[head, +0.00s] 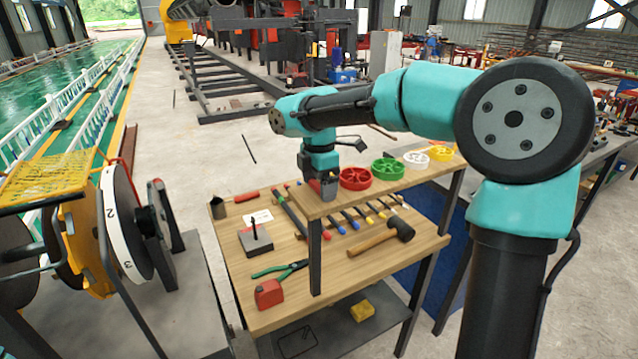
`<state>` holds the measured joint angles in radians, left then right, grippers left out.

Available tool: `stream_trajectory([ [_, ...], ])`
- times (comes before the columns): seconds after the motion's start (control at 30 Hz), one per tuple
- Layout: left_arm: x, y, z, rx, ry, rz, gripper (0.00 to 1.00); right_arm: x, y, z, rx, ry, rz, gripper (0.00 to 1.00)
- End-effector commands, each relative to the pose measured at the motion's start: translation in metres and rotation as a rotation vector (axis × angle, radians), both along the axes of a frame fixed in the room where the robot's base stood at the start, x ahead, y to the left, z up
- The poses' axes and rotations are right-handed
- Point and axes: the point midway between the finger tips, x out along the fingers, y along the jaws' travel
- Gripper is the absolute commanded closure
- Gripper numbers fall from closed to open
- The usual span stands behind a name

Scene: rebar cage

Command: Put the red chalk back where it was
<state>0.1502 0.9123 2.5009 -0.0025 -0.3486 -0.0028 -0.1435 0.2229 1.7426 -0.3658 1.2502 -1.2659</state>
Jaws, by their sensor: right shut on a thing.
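My right gripper (323,193) points down at the left end of the raised wooden shelf, just left of the red spoked wheel (355,179). It is shut on a small red thing, which I take for the red chalk (315,185); only a patch of it shows between the dark fingers. I cannot tell whether it touches the shelf. Another red stick-like thing (247,197) lies on the bench at the back left, beside a dark cup (218,209). My left gripper is not in view.
The bench's front middle is bare.

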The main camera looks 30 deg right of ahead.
Motion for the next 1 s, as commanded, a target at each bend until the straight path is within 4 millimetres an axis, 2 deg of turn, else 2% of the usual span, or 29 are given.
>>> stream_trajectory([
  [0.2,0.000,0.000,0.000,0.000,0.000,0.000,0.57,0.000,0.000,-0.003,0.000,0.001,0.000,0.35],
  [0.23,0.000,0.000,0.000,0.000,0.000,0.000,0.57,0.000,0.000,-0.003,0.000,0.001,0.000,0.15],
  [0.4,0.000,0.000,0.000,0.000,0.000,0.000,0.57,0.000,0.000,-0.003,0.000,0.000,0.000,0.00],
  [0.77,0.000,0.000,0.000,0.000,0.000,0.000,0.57,0.000,0.000,0.003,0.000,-0.002,0.000,0.00],
  [1.0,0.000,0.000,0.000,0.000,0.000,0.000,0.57,0.001,0.000,0.034,0.001,-0.004,0.000,0.00],
])
